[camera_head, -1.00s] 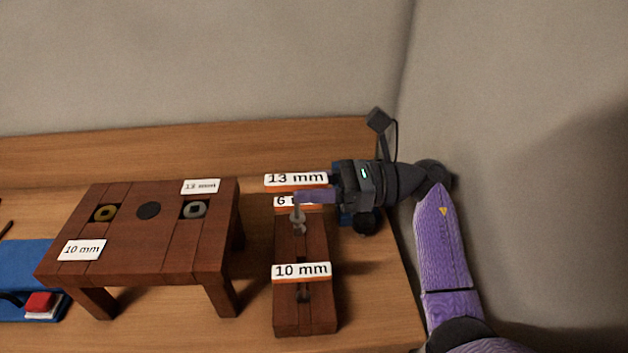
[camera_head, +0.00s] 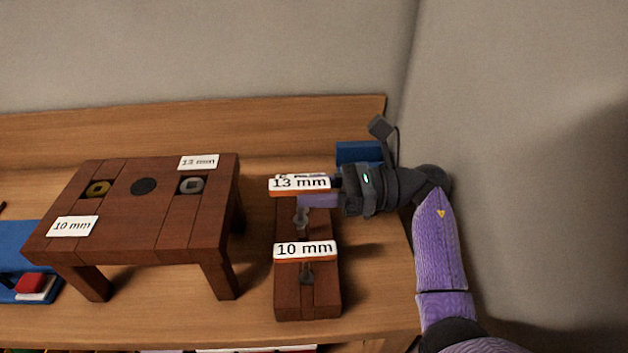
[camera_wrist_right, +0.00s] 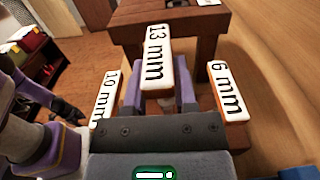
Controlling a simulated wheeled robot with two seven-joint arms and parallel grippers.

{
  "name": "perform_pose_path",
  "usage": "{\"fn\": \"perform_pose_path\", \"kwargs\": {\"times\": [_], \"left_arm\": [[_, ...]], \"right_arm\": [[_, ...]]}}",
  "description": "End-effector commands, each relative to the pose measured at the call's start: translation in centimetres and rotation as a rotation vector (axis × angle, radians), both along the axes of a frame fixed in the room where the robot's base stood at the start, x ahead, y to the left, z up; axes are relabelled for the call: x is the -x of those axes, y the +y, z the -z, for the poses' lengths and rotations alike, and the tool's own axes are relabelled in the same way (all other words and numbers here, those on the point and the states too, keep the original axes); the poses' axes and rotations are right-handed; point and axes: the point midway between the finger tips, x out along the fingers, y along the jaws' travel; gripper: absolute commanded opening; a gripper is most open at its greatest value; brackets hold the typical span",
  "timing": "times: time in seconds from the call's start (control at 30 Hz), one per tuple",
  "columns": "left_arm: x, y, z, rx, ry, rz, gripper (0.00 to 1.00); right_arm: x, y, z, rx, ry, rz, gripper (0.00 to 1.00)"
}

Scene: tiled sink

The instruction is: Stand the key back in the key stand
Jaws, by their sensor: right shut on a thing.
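The 13 mm key carries a white label (camera_head: 299,184) with an orange edge. My right gripper (camera_head: 320,200) is shut on this key and holds it over the dark wooden key stand (camera_head: 292,298). A grey shank (camera_head: 301,217) shows below the label; I cannot tell whether its tip touches the stand. In the right wrist view the 13 mm label (camera_wrist_right: 155,58) is upright between my purple fingers. The 10 mm key (camera_head: 305,250) stands at the near end. The 6 mm key (camera_wrist_right: 228,92) is at the far end, mostly hidden in the head view.
A dark wooden table-like block (camera_head: 140,225) with three inserts and labels stands left of the stand. A blue block (camera_head: 358,153) lies behind my right gripper. A blue tray (camera_head: 30,240) is at the far left. The grey wall is close on the right.

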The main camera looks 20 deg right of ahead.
Motion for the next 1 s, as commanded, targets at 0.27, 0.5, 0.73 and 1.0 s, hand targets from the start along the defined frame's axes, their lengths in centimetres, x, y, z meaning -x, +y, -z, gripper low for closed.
{"fn": "perform_pose_path", "kwargs": {"times": [0.27,0.5,0.73,1.0], "left_arm": [[0.78,0.78,0.04,-0.013,0.016,0.002,0.59],[0.87,0.99,0.05,-0.017,0.018,0.003,0.59],[0.74,0.85,0.48,-0.014,0.015,0.001,0.59],[-0.05,0.08,0.48,-0.001,0.002,-0.003,0.59]], "right_arm": [[0.01,0.00,0.16,0.001,-0.002,0.000,0.00],[0.02,-0.03,0.17,0.002,-0.002,0.000,0.00],[0.16,-0.36,0.22,0.014,0.005,-0.001,0.00],[0.15,-0.34,0.15,0.012,0.005,-0.001,0.00]]}}
